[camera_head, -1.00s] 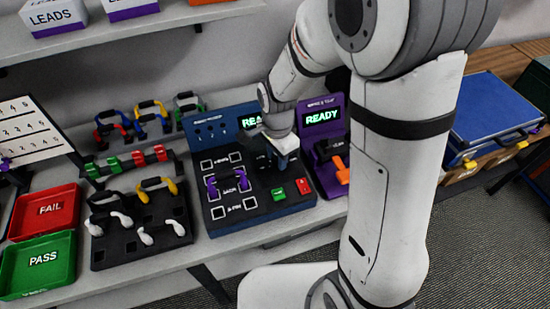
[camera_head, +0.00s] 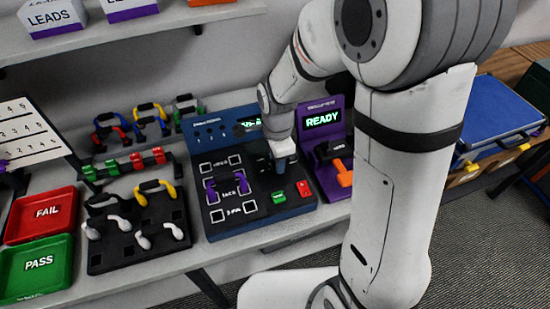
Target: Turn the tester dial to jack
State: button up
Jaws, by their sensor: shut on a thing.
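The blue tester (camera_head: 217,228) stands on the bench with labelled sockets on its left side. A purple cable (camera_head: 242,184) sits across its middle, jack-labelled row. My gripper (camera_head: 281,166) points down at the upper right of the tester's face and is shut on the dial. The dial and its markings are hidden behind the gripper, so its setting cannot be read. A green button (camera_head: 279,196) and a red button (camera_head: 303,188) lie in front of the gripper.
A purple unit (camera_head: 322,103) reading READY, with an orange handle (camera_head: 343,173), stands close right of my gripper. A black cable block (camera_head: 105,262), the red FAIL tray (camera_head: 38,230) and the green PASS tray (camera_head: 30,285) are to the left.

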jog(key=o, duration=1)
notch_tip(320, 180, up, 8)
jog(key=shift+f, duration=0.1)
jog(key=s+d+r+n+t, duration=0.1)
jog(key=s+d+r+n, duration=0.1)
jog(key=s+d+n, duration=0.2)
jog(key=s+d+r+n+t, duration=0.1)
jog(key=s+d+r+n, duration=0.1)
jog(key=s+d+n, duration=0.2)
jog(key=s+d+r+n+t, duration=0.1)
jog(key=s+d+r+n, duration=0.1)
jog(key=s+d+n, duration=0.2)
jog(key=shift+s+r+n, duration=0.15)
jog(key=shift+r+n, duration=0.05)
jog(key=shift+n, duration=0.5)
jog(key=shift+s+r+n, duration=0.1)
jog(key=shift+r+n, duration=0.1)
jog(key=shift+n, duration=0.5)
